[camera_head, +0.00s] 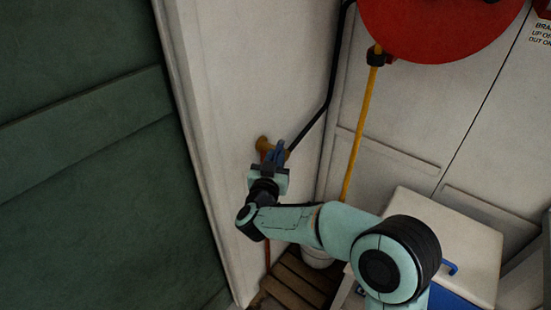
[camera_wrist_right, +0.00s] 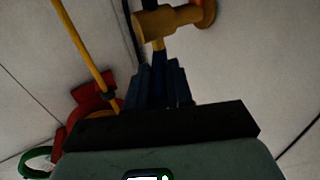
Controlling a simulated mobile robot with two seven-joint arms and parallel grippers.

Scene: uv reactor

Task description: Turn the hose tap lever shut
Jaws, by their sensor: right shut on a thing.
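The hose tap (camera_head: 263,143) is a brass fitting on the white wall. In the right wrist view its yellow body (camera_wrist_right: 165,22) is at the top, just beyond my fingers. My right gripper (camera_head: 275,155) is at the tap, its dark blue fingers (camera_wrist_right: 158,82) close together and shut on the tap lever. The lever is mostly hidden between the fingers, so its angle cannot be made out. My left gripper is in neither view.
A black pipe (camera_head: 328,92) runs down the wall close to the tap. A red reel (camera_head: 435,25) with a yellow hose (camera_head: 362,125) is on the right. A white cabinet (camera_head: 440,235) stands at lower right, a green panel (camera_head: 80,150) at left.

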